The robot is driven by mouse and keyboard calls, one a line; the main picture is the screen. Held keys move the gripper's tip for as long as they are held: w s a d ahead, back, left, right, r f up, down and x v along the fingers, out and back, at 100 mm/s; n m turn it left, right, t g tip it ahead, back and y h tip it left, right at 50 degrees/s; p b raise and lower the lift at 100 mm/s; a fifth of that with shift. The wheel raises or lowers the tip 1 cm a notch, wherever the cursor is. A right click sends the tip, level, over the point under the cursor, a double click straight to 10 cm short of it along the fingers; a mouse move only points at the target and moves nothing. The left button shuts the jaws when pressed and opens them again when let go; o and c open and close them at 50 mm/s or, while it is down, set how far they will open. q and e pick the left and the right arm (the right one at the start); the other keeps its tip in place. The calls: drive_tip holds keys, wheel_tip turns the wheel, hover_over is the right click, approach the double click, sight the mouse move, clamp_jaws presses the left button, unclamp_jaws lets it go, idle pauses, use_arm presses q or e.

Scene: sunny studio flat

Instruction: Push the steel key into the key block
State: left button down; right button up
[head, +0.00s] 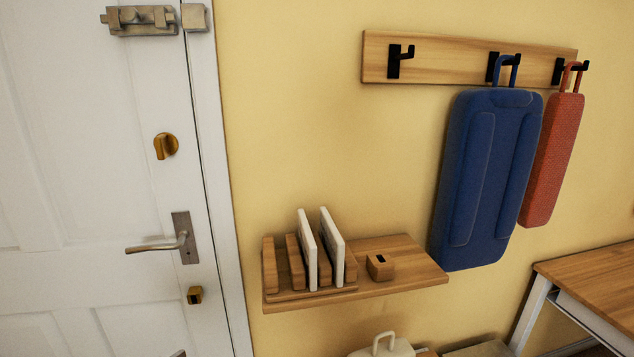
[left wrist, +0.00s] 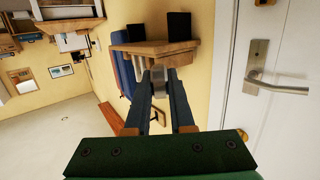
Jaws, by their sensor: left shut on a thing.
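My left gripper (left wrist: 158,78) is shut on a small grey metal piece (left wrist: 158,73), which looks like the steel key; its shape is mostly hidden between the fingertips. In the head view only a small grey tip (head: 178,353) shows at the bottom edge, and I cannot tell whether it is key or gripper. A small brass block (head: 195,295) with a dark opening, which looks like the key block, sits on the white door below the handle. It is above and slightly right of that grey tip, apart from it. My right gripper is not in view.
The door's lever handle (head: 158,246) and brass thumb-turn (head: 166,146) are above the brass block. To the right, a wooden shelf (head: 405,284) carries a slotted rack with two white panels and a wooden block (head: 380,267) with a dark slot. Blue (head: 488,180) and red bags hang beyond.

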use_arm(q)
drive_tip(key=s+d+r+m+g+h, duration=0.1)
drive_tip(key=s+d, duration=0.2)
drive_tip(key=d, duration=0.2)
drive_tip(key=s+d+m+g+h, duration=0.1)
drive_tip(key=s+d+m+g, duration=0.1)
drive_tip(key=s+d, duration=0.2)
drive_tip(key=shift+d+r+g+h, duration=0.3)
drive_tip(key=shift+d+r+h, duration=0.1)
drive_tip(key=shift+d, duration=0.9)
